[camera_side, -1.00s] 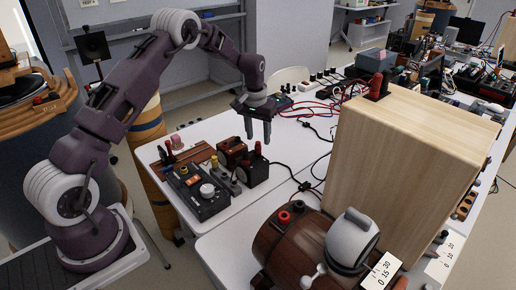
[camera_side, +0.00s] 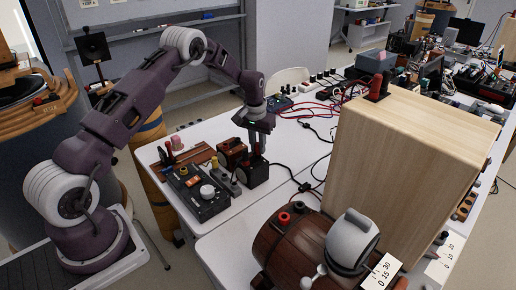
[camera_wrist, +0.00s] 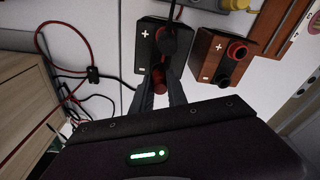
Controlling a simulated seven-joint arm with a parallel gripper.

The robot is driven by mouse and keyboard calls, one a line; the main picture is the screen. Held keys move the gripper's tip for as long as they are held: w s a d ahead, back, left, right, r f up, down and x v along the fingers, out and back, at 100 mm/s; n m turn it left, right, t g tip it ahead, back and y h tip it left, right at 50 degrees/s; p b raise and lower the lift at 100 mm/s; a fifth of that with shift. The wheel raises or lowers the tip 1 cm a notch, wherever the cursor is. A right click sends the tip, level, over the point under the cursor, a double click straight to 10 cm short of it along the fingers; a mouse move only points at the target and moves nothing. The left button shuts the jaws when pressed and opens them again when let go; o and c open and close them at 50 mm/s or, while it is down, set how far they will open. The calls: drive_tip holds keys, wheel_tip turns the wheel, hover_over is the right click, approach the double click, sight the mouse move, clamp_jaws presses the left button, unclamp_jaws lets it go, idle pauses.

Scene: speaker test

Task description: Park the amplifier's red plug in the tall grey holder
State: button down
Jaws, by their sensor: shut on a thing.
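My gripper (camera_side: 257,152) points down at the small black box (camera_side: 252,176) on the white table. In the wrist view its fingers (camera_wrist: 159,92) are closed around a red plug (camera_wrist: 159,77). The plug is at the near edge of the black box marked plus and minus (camera_wrist: 148,62); whether it touches a socket is unclear. The amplifier, a black unit with a white knob (camera_side: 200,200), stands left of this box. A grey upright piece (camera_side: 226,181) stands between them; I cannot tell whether it is the tall holder.
A brown box with red and black terminals (camera_wrist: 224,47) stands beside the black box. A large wooden cabinet (camera_side: 400,165) and a wooden barrel (camera_side: 285,250) stand to the right. Red and black cables (camera_wrist: 70,75) lie on the table. Bare tabletop (camera_side: 290,150) shows behind the boxes.

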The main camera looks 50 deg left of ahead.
sight(257, 144)
wheel_tip(257, 144, up, 15)
drive_tip(key=s+d, duration=0.1)
drive_tip(key=s, duration=1)
drive_tip(key=shift+s+d+f, duration=0.1)
drive_tip(key=shift+f, duration=3.05)
drive_tip(key=shift+s+d+f, duration=0.1)
drive_tip(key=shift+s+f, duration=0.05)
drive_tip(key=shift+f, duration=2.95)
drive_tip(key=shift+s+d+f, duration=0.1)
drive_tip(key=shift+f, duration=3.05)
drive_tip(key=shift+f, duration=0.2)
drive_tip(key=shift+f, duration=0.3)
drive_tip(key=shift+f, duration=0.45)
drive_tip(key=c, duration=1.2)
unclamp_jaws()
drive_tip(key=shift+c, duration=0.2)
